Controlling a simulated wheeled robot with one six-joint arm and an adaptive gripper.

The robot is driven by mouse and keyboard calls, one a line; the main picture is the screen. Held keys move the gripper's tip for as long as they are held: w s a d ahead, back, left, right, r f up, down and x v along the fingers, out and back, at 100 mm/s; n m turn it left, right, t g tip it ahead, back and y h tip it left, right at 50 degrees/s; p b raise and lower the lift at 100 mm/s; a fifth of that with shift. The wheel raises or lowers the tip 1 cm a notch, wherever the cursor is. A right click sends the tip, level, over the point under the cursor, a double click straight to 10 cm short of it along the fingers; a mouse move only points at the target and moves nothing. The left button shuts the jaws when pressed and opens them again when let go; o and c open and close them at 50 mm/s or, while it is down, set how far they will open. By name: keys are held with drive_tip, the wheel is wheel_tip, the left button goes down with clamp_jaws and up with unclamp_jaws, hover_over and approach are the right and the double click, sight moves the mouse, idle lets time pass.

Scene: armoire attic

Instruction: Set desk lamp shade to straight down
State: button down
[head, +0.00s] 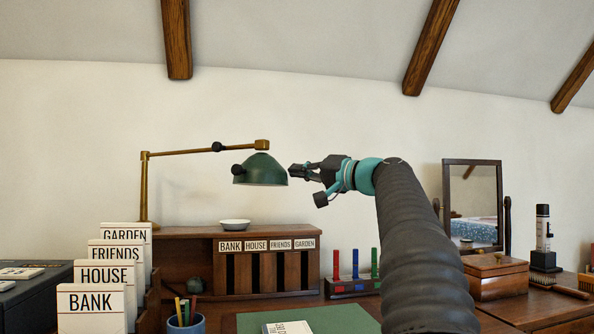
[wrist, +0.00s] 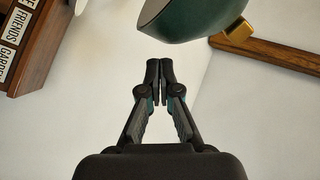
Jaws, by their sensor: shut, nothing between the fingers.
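The desk lamp has a green dome shade (head: 260,170) at the end of a brass arm (head: 190,151), above the desk organizer. The shade's opening faces down in the head view, with its rim close to level. In the wrist view the shade (wrist: 190,15) fills the top edge beyond the shut fingertips (wrist: 160,66). A small gap seems to separate fingertips and shade; contact is not visible.
A wooden organizer (head: 190,262) with labelled slots stands below, a white bowl (head: 235,225) on top. Labelled cards (head: 92,308) stand at left, a pencil cup (head: 186,325) in front. Stamps (head: 355,264), a mirror (head: 472,181) and a wooden box (head: 495,284) are at right. Air around the shade is clear.

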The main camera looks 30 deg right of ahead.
drive_tip(key=d+r+v, duration=0.1)
drive_tip(key=d+v, duration=0.1)
drive_tip(key=v, duration=0.9)
drive_tip(key=shift+w+r, duration=0.35)
drive_tip(key=shift+w, duration=0.1)
drive_tip(key=s+a+f+g+h+p, duration=0.15)
drive_tip(key=a+f+g, duration=0.25)
drive_tip(key=a+f, duration=0.65)
drive_tip(key=s+a+f+g+h, duration=0.2)
drive_tip(key=a+f+g, duration=0.1)
drive_tip(key=a+f, duration=0.75)
drive_tip(key=s+a+f+n+g+h+p, duration=0.1)
drive_tip(key=s+a+f+n+g+h, duration=0.1)
drive_tip(key=s+f, duration=0.8)
drive_tip(key=s+a+f+n+g+h+p, duration=0.1)
drive_tip(key=s+a+f+n+g+h, duration=0.1)
drive_tip(key=s+f, duration=0.8)
wheel_tip(320, 180, down, 4)
drive_tip(key=shift+s+a+f+n+g+h, duration=0.1)
drive_tip(key=shift+s+a+n+g+h, duration=0.2)
drive_tip(key=shift+a+n+h, duration=0.5)
